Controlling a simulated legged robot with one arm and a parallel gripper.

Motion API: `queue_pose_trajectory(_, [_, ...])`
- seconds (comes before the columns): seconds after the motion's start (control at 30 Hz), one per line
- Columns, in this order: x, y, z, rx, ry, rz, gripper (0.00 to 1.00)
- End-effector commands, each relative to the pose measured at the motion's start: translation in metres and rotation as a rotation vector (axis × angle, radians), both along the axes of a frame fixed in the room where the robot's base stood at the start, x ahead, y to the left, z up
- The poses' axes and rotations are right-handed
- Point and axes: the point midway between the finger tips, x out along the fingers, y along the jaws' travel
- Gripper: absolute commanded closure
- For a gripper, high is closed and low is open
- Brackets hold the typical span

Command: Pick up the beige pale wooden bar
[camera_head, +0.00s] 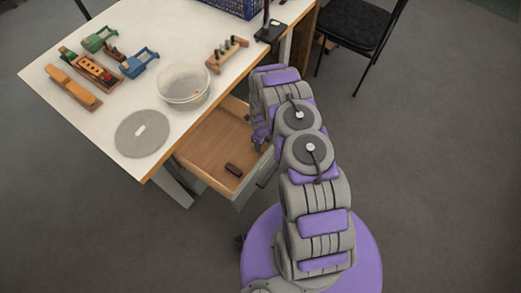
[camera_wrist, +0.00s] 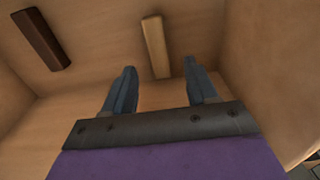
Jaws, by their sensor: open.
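The beige pale wooden bar (camera_wrist: 156,46) lies on the floor of an open wooden drawer in the wrist view. My gripper (camera_wrist: 160,80) is open, and its two dark fingers point toward the bar. The bar's near end sits about between the fingertips in the picture, and nothing is held. I cannot tell how far above the bar the fingers are. In the head view my arm hides the pale bar, and my gripper (camera_head: 260,138) shows only partly at the drawer's right side.
A dark brown bar (camera_wrist: 40,38) lies in the drawer (camera_head: 205,158), left of the pale bar. The drawer walls stand close around my gripper.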

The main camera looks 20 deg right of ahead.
Motion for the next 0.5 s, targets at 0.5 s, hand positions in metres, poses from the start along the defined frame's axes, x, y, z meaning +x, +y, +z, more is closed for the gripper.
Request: queue_pose_trajectory(0.5, [0.000, 0.001, -0.050, 0.000, 0.000, 0.000, 0.43])
